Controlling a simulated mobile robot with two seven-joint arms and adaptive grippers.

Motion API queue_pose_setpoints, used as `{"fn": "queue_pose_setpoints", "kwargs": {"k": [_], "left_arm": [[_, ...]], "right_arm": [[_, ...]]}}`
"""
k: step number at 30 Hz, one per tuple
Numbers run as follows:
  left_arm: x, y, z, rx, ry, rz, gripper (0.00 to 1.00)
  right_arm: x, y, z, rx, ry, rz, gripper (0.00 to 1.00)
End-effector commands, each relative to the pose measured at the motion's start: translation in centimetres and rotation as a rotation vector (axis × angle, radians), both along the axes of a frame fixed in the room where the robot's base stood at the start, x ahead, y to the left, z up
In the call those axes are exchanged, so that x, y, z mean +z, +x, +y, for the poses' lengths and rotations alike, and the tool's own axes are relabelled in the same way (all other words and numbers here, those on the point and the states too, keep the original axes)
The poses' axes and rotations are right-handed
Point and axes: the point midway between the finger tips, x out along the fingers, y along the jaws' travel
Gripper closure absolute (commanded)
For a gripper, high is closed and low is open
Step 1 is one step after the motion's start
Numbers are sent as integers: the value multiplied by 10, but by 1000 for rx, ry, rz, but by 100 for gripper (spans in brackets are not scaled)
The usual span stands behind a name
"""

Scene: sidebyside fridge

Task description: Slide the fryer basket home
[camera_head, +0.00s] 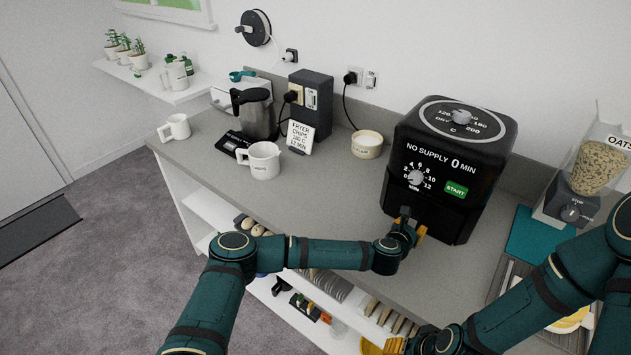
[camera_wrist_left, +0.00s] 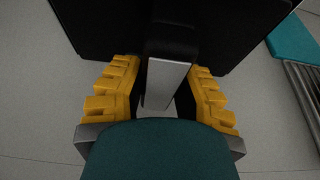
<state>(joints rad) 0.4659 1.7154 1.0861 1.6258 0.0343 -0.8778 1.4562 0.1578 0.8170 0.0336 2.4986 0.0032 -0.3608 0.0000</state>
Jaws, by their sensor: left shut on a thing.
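The black air fryer (camera_head: 462,150) stands on the grey worktop, with "NO SUPPLY 0 MIN", a dial and a green START button on its front. Its basket front (camera_head: 445,218) is the dark lower part; I cannot tell how far out the basket sits. My left gripper (camera_head: 408,232) is shut on the basket handle at the fryer's front. In the left wrist view, the grey-faced handle (camera_wrist_left: 164,84) lies between the yellow fingers of my left gripper (camera_wrist_left: 164,92). My right gripper (camera_head: 396,345) is low at the bottom edge, mostly hidden by its arm.
A socket tower (camera_head: 311,101), a sign card (camera_head: 300,137), a mug (camera_head: 263,160) and a small bowl (camera_head: 367,144) stand left of the fryer. A teal mat (camera_head: 536,238) and an oats dispenser (camera_head: 586,170) are on the right. The worktop left of the fryer's front is clear.

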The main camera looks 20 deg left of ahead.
Motion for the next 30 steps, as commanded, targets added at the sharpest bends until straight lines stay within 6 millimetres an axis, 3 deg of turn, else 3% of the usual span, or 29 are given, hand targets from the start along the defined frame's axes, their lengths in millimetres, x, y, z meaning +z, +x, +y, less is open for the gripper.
{"fn": "queue_pose_setpoints", "kwargs": {"k": [7, 8, 10, 22, 30], "left_arm": [[3, 6, -3, -2, -2, -3, 100], [3, 6, -3, -2, -2, -3, 63], [2, 6, -3, -2, -2, -3, 41], [0, 2, -1, -1, 0, 2, 41], [14, -29, 13, -2, -1, 0, 41]], "right_arm": [[0, 0, 0, 0, 0, 0, 53], [0, 0, 0, 0, 0, 0, 53], [0, 0, 0, 0, 0, 0, 53], [0, 0, 0, 0, 0, -1, 53], [0, 0, 0, 0, 0, -1, 53]]}}
